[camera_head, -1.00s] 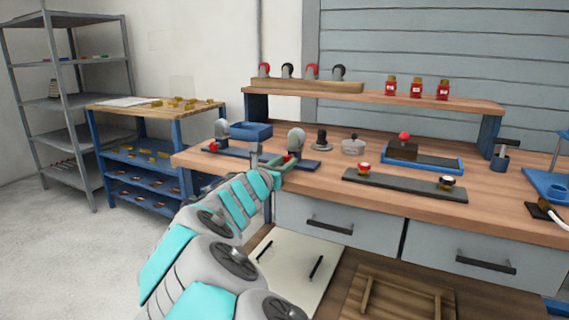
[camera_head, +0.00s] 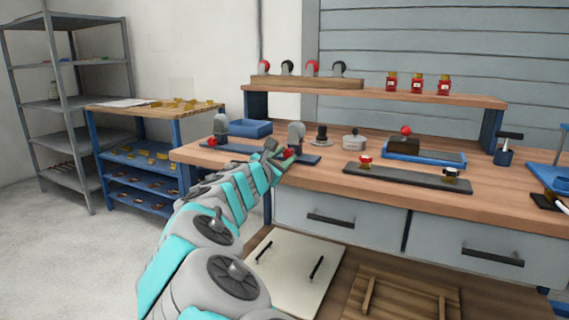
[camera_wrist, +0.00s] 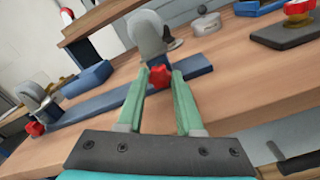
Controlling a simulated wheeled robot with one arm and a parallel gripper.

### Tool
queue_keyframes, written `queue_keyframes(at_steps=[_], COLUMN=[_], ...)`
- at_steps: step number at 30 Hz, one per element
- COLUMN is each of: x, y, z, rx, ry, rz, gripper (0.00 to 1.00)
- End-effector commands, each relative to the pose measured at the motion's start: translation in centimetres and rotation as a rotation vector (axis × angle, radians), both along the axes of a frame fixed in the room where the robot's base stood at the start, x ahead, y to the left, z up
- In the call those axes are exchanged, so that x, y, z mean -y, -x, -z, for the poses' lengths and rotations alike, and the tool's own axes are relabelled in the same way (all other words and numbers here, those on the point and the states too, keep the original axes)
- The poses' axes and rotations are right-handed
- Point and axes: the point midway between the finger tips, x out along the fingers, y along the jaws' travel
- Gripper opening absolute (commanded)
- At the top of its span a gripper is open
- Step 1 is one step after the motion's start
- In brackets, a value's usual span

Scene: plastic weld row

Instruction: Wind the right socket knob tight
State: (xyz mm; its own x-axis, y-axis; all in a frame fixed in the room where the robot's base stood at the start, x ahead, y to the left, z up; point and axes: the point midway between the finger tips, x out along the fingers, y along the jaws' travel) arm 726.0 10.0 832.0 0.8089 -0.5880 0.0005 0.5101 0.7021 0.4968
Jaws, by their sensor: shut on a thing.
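The right socket's red knob (camera_wrist: 160,76) sits at the front of a grey rounded socket (camera_wrist: 149,36) on the right end of a dark blue bar. My gripper (camera_wrist: 160,80) is shut on this knob, with a green finger on either side of it in the wrist view. In the head view the knob (camera_head: 289,154) shows small beside my gripper (camera_head: 283,159), below the grey socket (camera_head: 296,134). The left socket (camera_head: 221,128) has its own red knob (camera_head: 211,142), which also shows in the wrist view (camera_wrist: 35,129).
The blue bar (camera_head: 245,149) lies near the bench's front edge. A blue tray (camera_head: 250,127) stands behind it. A dark base (camera_head: 408,177) with a red-topped and a black-topped knob lies to the right. Drawers (camera_head: 340,217) are below the benchtop.

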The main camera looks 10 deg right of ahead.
Motion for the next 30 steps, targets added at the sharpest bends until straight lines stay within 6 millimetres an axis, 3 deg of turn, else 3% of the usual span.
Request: queue_keyframes(at_steps=[12, 26, 27, 30], x=[0.16, 0.14, 0.14, 0.12], y=[0.03, 0.02, 0.02, 0.01], z=[0.17, 0.11, 0.11, 0.1], rx=[0.097, 0.106, 0.106, 0.106], ry=[-0.136, -0.148, -0.148, -0.148], rz=[0.003, 0.003, 0.003, 0.002], gripper=[0.0, 0.0, 0.37, 0.48])
